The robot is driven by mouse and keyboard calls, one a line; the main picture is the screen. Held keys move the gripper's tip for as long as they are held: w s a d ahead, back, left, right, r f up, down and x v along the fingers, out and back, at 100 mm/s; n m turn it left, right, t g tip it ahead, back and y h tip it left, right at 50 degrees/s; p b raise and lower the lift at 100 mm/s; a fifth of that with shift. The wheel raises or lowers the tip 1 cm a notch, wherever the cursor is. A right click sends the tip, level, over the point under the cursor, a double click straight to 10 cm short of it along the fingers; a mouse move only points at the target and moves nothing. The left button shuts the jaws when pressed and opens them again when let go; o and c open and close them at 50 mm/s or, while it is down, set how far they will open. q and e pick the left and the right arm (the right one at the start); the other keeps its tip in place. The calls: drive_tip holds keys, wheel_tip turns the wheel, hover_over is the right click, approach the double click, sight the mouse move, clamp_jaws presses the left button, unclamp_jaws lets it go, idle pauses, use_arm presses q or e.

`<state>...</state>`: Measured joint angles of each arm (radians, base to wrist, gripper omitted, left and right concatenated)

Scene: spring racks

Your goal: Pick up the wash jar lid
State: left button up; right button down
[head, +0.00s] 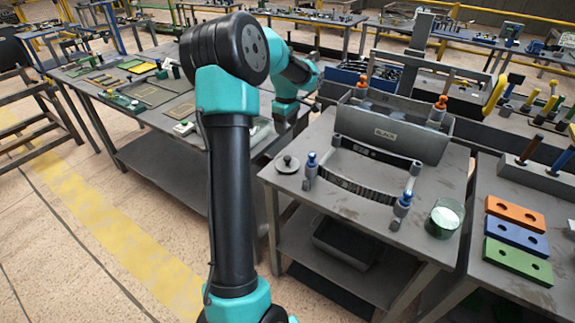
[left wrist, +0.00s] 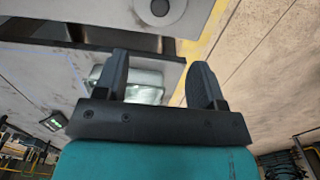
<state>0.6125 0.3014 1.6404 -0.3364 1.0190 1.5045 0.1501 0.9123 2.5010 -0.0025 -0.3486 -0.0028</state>
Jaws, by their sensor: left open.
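The wash jar lid (head: 287,164) is a round grey disc with a dark knob, lying flat on the near left part of the middle table. It also shows at the top edge of the left wrist view (left wrist: 162,10), partly cut off. A glass jar (head: 444,219) with whitish contents stands at the right of the same table, its top uncovered. My left gripper (head: 282,122) is behind the lid in the head view, near the table's left edge, apart from the lid. In the left wrist view its two dark fingers (left wrist: 160,85) are spread and hold nothing. My right gripper is not in view.
A rack with curved dark strips (head: 352,186) and blue-topped posts (head: 312,165) stands right of the lid. A grey bin marked BLACK (head: 395,132) is behind it. A glassy object (left wrist: 145,82) shows beyond my fingers. Colored blocks (head: 515,235) lie on the right table.

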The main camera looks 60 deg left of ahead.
use_arm(q)
approach(287, 158)
drive_tip(key=f, duration=0.5)
drive_tip(key=shift+a+f, duration=0.15)
drive_tip(key=shift+a, duration=0.05)
drive_tip(key=shift+w+d+f, duration=0.1)
drive_tip(key=shift+d+f, duration=0.05)
drive_tip(key=shift+f, duration=2.5)
drive_tip(key=c, duration=1)
